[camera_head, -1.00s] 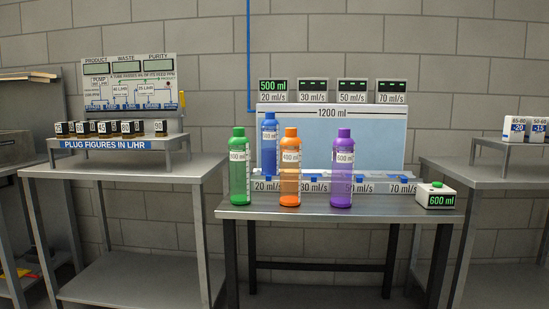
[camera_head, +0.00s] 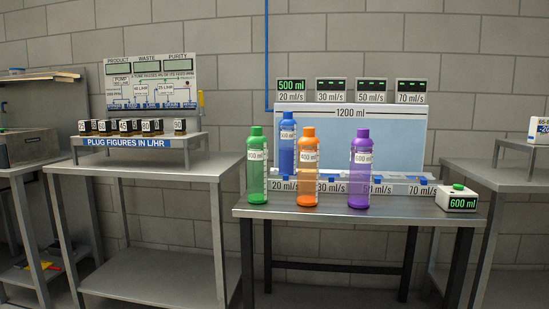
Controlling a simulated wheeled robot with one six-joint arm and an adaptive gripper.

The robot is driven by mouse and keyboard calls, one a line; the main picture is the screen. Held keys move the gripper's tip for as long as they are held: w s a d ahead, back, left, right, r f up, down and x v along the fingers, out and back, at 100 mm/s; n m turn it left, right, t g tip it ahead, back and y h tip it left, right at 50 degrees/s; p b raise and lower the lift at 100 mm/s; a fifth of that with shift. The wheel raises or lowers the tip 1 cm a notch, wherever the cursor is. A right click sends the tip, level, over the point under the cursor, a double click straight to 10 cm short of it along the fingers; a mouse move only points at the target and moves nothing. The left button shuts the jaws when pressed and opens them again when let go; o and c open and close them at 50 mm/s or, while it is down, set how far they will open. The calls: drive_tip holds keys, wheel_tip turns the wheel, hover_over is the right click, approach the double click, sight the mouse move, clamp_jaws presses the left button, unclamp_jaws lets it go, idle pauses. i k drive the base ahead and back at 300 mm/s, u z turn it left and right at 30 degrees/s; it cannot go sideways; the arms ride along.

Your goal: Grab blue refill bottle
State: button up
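The blue refill bottle (camera_head: 288,152) stands upright on the dispenser's blue-edged ledge, at the 20 ml/s place on the left. Its lower part is partly hidden behind the orange bottle (camera_head: 307,180). The green bottle (camera_head: 257,180) stands in front of it to the left, and the purple bottle (camera_head: 358,182) stands to the right. These three stand upright on the table (camera_head: 400,207). My gripper is not in this view.
The 1200 ml dispenser (camera_head: 400,148) has displays above it; the leftmost reads 500 ml. A 600 ml box with a green button (camera_head: 457,199) sits at the table's right end. Side tables stand left (camera_head: 150,170) and right (camera_head: 505,175). Free tabletop lies between the purple bottle and the box.

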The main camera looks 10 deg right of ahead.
sight(287, 125)
drive_tip(key=u, duration=0.85)
drive_tip(key=k, duration=1.1)
drive_tip(key=u, duration=0.95)
drive_tip(key=i, duration=2.35)
drive_tip(key=z, duration=0.9)
drive_tip(key=i, duration=1.4)
drive_tip(key=z, duration=1.75)
drive_tip(key=i, duration=0.95)
drive_tip(key=z, duration=0.4)
